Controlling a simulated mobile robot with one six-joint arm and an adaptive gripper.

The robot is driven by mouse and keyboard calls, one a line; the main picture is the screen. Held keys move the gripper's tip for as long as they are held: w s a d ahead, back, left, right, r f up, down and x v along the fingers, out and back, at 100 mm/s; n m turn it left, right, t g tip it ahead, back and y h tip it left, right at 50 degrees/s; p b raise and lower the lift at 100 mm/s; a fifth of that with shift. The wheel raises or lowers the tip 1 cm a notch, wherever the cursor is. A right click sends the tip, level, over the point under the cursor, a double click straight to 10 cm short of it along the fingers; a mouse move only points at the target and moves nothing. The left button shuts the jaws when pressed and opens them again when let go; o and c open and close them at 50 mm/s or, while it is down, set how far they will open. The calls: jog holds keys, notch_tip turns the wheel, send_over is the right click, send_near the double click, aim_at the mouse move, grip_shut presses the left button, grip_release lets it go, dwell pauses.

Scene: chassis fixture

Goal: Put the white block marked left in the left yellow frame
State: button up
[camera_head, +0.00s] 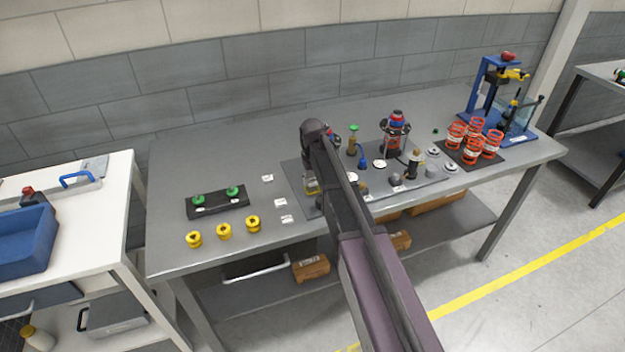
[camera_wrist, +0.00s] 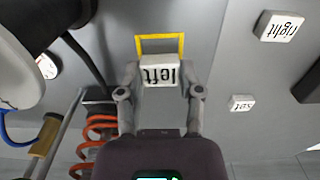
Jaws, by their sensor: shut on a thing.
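The white block marked "left" (camera_wrist: 159,74) is between the fingers of my gripper (camera_wrist: 161,88) in the wrist view, its lettering upside down in the picture. My gripper is shut on it. The left yellow frame (camera_wrist: 160,37) shows just beyond the block; its far bar and parts of its sides are visible. The block covers the near part of the frame, and I cannot tell how high the block is above the plate.
White blocks marked "right" (camera_wrist: 280,27) and "set" (camera_wrist: 241,103) lie right of my gripper in the wrist view. An orange coil (camera_wrist: 98,128) and a dark cable are close on the left. The head view shows a black tray (camera_head: 218,204) and yellow rings (camera_head: 224,231) on the table.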

jog(key=shift+f, duration=0.15)
jog(key=shift+f+b, duration=0.75)
jog(key=shift+b, duration=0.15)
jog(key=shift+f, duration=0.25)
dwell(1.6)
jog(key=o, duration=1)
jog(key=shift+r, duration=0.1)
notch_tip(320, 180, up, 7)
jog(key=p, duration=0.6)
jog(key=shift+p, duration=0.3)
jog(key=shift+s, duration=0.1)
